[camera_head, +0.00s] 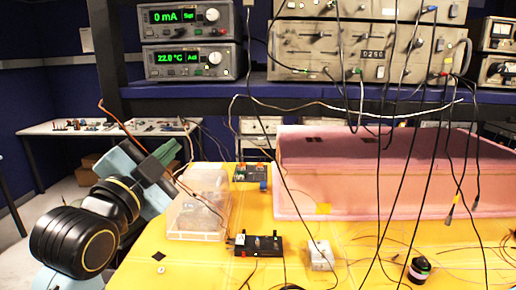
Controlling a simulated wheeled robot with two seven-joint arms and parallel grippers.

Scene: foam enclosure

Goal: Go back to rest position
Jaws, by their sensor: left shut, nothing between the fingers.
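My left arm comes in from the lower left, with its black and grey-blue links in front of the table's left edge. My left gripper (167,152) is at the arm's upper end, beside the clear plastic box, raised above table height. Its fingers are shut and I see nothing held in them. A thin orange-brown wire passes close to it; I cannot tell if they touch. My right gripper is not in view.
The yellow table (180,262) holds a clear box (200,205), a black module (258,245), a small white box (320,255) and a black cylinder (420,268). A pink foam enclosure (345,190) stands behind. Cables hang from instruments (192,60) and cross the middle and right.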

